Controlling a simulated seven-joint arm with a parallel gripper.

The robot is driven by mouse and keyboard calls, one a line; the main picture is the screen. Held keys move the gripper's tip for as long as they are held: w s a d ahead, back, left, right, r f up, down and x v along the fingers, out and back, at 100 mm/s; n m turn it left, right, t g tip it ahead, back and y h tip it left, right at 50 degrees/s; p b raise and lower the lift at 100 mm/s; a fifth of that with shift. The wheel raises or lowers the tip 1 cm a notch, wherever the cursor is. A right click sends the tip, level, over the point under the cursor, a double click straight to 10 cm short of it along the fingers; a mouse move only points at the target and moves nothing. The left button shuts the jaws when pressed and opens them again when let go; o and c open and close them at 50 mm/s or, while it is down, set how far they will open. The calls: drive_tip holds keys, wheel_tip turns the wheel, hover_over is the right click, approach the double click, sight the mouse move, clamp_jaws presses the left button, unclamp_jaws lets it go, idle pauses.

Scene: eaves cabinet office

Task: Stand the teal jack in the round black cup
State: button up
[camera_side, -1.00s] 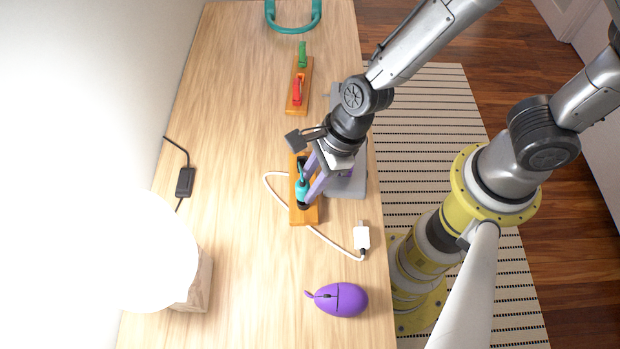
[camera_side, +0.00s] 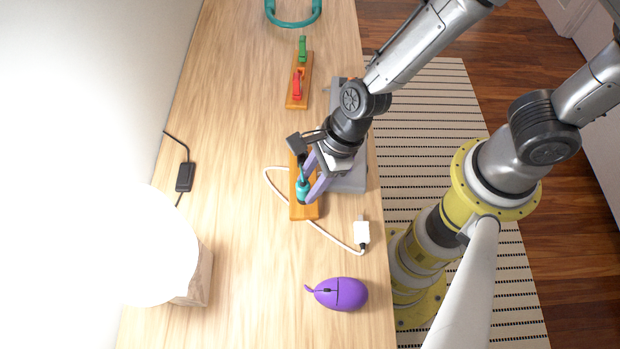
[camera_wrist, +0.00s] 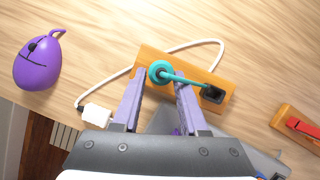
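The teal jack (camera_side: 302,189) stands about upright at the near end of the orange block (camera_side: 312,211). It also shows from above in the wrist view (camera_wrist: 161,72), with its teal cord running to a square black socket (camera_wrist: 212,94) at the block's other end. A bit of black shows under the jack where the round black cup (camera_side: 301,202) is; the jack hides most of it, and I cannot tell how deep it sits. My gripper (camera_wrist: 158,80) has its two purple fingers apart, one on each side of the jack, with gaps visible between.
A white cable with a white plug (camera_side: 361,232) loops around the block. A purple mouse (camera_side: 338,294) lies nearer. Another orange block with red and green clips (camera_side: 298,84) stands farther back. A grey stand (camera_side: 350,180) is beside my gripper. The table's left side is mostly clear.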

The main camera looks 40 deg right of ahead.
drive_tip(key=o, duration=0.3)
drive_tip(key=v, duration=1.3)
drive_tip(key=shift+r, duration=0.4)
drive_tip(key=shift+d, duration=0.15)
